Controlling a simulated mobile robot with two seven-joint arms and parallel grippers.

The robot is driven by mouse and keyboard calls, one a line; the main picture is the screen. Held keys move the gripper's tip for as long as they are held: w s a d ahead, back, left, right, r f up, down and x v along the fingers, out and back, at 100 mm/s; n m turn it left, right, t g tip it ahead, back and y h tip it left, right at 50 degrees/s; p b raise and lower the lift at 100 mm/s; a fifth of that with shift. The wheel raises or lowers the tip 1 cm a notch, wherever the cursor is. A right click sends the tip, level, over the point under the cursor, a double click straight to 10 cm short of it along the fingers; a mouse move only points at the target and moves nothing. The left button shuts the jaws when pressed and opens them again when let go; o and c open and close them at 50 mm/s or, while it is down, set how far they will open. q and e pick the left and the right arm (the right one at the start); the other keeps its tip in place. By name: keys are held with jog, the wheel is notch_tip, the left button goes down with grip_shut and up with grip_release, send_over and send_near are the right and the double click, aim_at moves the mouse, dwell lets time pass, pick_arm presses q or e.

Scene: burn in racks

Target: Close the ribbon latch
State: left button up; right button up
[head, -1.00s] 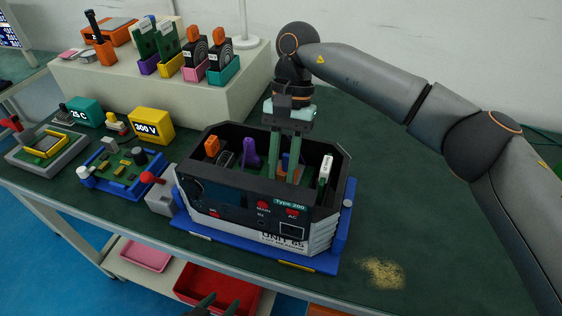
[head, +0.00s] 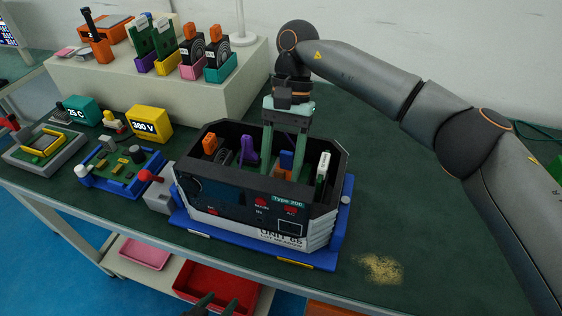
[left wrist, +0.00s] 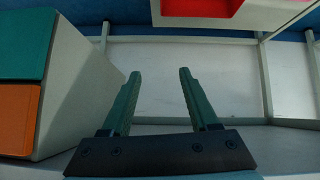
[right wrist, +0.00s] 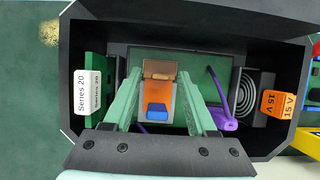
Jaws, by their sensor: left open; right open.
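The open black-and-white unit (head: 255,208) sits on a blue base on the bench. Inside it, the ribbon latch looks like an orange-brown block with a blue tab (head: 286,161). In the right wrist view the blue tab (right wrist: 157,111) lies on the orange part (right wrist: 158,90), between my fingers. I cannot tell the latch's exact angle. My right gripper (head: 283,174) reaches down into the unit, open, with one green finger on either side of the latch; contact is unclear. My left gripper (left wrist: 158,75) is open and empty, low at the head view's bottom edge.
A purple lever (right wrist: 222,118), an orange 15 V block (right wrist: 277,104) and a white Series 20 card (right wrist: 82,92) stand near the latch inside the walls. A red-knobbed grey block (head: 160,199) stands left of the unit.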

jog(key=shift+r, duration=0.1)
jog(key=v, duration=0.7)
jog(key=shift+w+r+p, duration=0.15)
jog(key=shift+r+p, duration=0.15)
jog(key=shift+p, duration=0.05)
pick_arm(q)
jog(key=a+p, duration=0.1)
jog(key=s+r+p, duration=0.1)
jog(key=a+r+p, duration=0.1)
jog(key=p, duration=0.1)
jog(key=shift+s+a+r+y, duration=0.15)
jog(key=shift+a+y, duration=0.2)
jog(key=shift+y, duration=0.05)
pick_arm(e)
jog(key=v, duration=0.4)
jog(key=shift+w+d+r, duration=0.1)
jog(key=shift+w+r, duration=0.05)
jog(key=shift+r, duration=0.15)
pick_arm(q)
jog(key=shift+r, duration=0.1)
